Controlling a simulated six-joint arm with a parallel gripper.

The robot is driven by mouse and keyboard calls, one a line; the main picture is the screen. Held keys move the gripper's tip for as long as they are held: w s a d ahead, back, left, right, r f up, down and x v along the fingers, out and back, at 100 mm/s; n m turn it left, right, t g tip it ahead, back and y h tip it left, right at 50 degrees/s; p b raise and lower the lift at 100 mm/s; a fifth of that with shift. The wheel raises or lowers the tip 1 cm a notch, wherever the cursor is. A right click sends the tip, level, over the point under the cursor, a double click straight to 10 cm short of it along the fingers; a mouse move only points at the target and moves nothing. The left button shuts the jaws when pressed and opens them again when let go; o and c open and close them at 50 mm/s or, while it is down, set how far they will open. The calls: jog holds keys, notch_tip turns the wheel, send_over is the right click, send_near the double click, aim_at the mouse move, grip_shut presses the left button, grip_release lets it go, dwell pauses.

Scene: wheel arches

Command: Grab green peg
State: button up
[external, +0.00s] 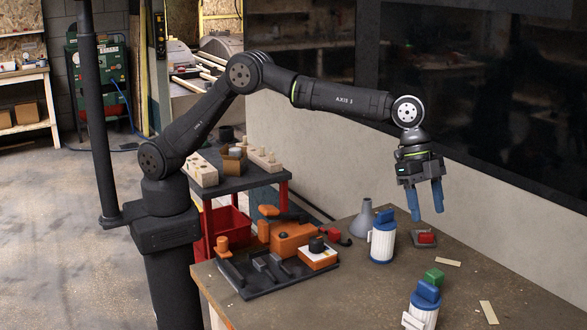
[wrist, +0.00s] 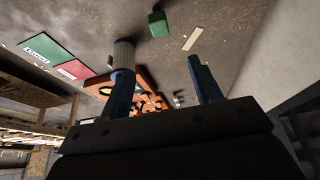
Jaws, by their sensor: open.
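The green peg (external: 433,276) looks like a small green block on the brown table, just behind the front white container with a blue top. Its lower part is partly hidden by that container in the external view. It also shows as a green block (wrist: 158,22) near the top of the wrist view. My gripper (external: 426,212) has two blue fingers, spread apart and pointing down, above the table and behind the peg. In the wrist view the fingers (wrist: 158,70) are apart with nothing held between them; the peg lies beyond them.
A white container with a blue top (external: 424,308) stands close to the peg; another (external: 382,244) stands farther back. A grey funnel (external: 366,222), a red piece (external: 424,238), an orange-and-black fixture (external: 290,240) and thin light strips (external: 447,262) share the table. The right side is mostly clear.

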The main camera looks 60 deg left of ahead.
aim_at(434, 272)
jog(key=x, duration=1.1)
jog(key=shift+f, duration=0.35)
jog(key=x, duration=0.2)
jog(key=a+x, duration=0.1)
jog(key=x, duration=0.1)
jog(key=shift+d+f, duration=0.1)
jog(key=shift+f, duration=0.25)
jog(key=shift+d+f, duration=0.2)
jog(key=shift+f, duration=0.25)
jog(key=shift+c, duration=0.2)
jog(key=c, duration=1)
